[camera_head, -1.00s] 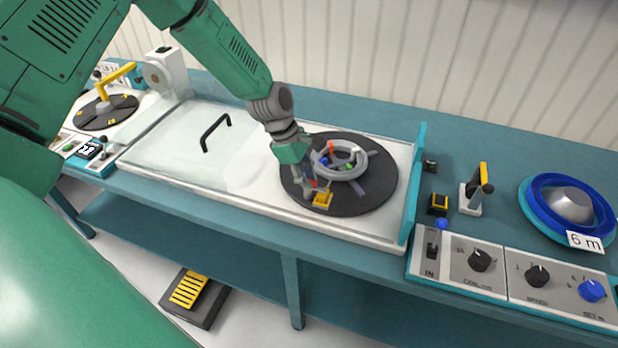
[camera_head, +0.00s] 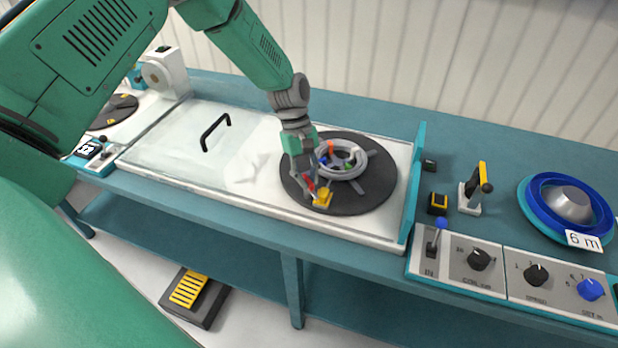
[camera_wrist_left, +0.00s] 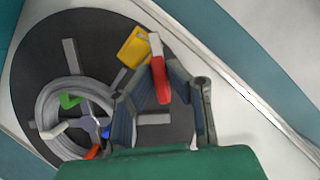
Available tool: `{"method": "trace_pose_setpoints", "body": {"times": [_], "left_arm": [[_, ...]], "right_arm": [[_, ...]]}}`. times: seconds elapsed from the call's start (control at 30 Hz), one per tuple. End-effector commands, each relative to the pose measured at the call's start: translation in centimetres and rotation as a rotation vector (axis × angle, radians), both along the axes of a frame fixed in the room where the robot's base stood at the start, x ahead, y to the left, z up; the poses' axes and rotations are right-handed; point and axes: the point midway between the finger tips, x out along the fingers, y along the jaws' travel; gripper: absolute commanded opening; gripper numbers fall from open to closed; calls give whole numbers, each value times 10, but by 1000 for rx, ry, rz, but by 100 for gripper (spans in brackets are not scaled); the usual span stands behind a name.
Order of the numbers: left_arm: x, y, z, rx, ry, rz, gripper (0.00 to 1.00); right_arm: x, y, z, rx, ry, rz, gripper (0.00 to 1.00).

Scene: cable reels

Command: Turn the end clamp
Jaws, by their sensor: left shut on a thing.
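The end clamp appears as a yellow block (camera_head: 323,198) with a red-tipped lever (camera_wrist_left: 158,80) at the near edge of the dark round turntable (camera_head: 365,205). The yellow block also shows in the left wrist view (camera_wrist_left: 132,47). My left gripper (camera_head: 312,188) is down at the clamp, shut on the red lever, which lies between its fingers in the left wrist view. A grey cable coil (camera_head: 343,174) lies on the turntable beside the clamp, with green, orange and blue pieces around it. The fingers partly hide the lever in the head view. My right gripper is not in view.
A clear cover with a black handle (camera_head: 215,132) lies left of the turntable. A teal upright edge (camera_head: 412,190) stands at its right. Beyond are a yellow-black lever (camera_head: 474,192), control panels with knobs (camera_head: 479,259) and a blue reel (camera_head: 568,208).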

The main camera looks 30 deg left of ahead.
Motion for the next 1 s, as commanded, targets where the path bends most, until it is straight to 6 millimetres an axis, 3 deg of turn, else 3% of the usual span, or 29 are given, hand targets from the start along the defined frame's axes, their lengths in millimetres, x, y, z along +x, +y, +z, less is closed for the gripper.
{"method": "trace_pose_setpoints", "body": {"times": [0.6, 1.0], "left_arm": [[4, 1, -1, 9, -6, -573, 0], [5, -1, 0, 7, -10, -816, 0]], "right_arm": [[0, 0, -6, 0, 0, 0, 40], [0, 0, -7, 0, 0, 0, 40]]}}
